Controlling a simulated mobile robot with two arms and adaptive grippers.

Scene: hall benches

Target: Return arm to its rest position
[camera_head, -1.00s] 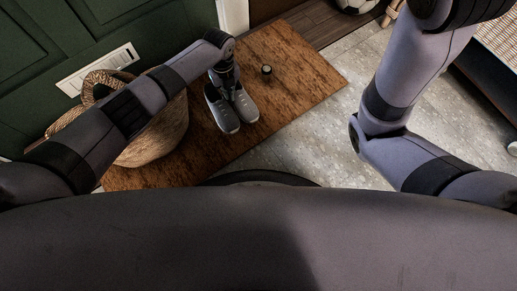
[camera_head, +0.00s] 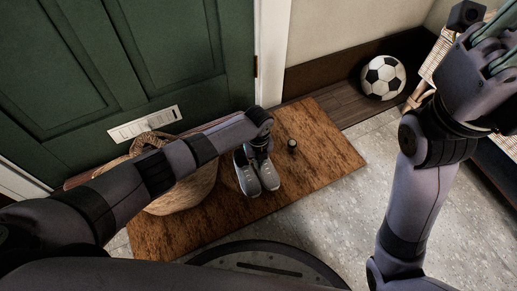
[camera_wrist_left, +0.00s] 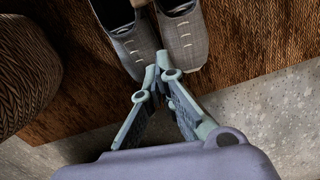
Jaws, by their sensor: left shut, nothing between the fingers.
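My left arm reaches in from the left in the head view. Its gripper (camera_head: 260,158) points down at the pair of grey shoes (camera_head: 268,179) on the brown doormat (camera_head: 319,149). In the left wrist view the left gripper's fingertips (camera_wrist_left: 158,77) are together with nothing between them. They are close to the toes of the shoes (camera_wrist_left: 184,38); I cannot tell whether they touch. My right gripper (camera_head: 497,42) is raised at the upper right of the head view, partly cut off. I cannot tell whether it is open or shut.
A woven basket (camera_head: 190,190) stands on the mat, partly behind my left arm. A small dark round object (camera_head: 292,145) lies right of the shoes. A football (camera_head: 383,77) rests near the wall, beside a bench at right. The green door (camera_head: 150,60) is behind. Grey floor (camera_head: 340,215) is clear.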

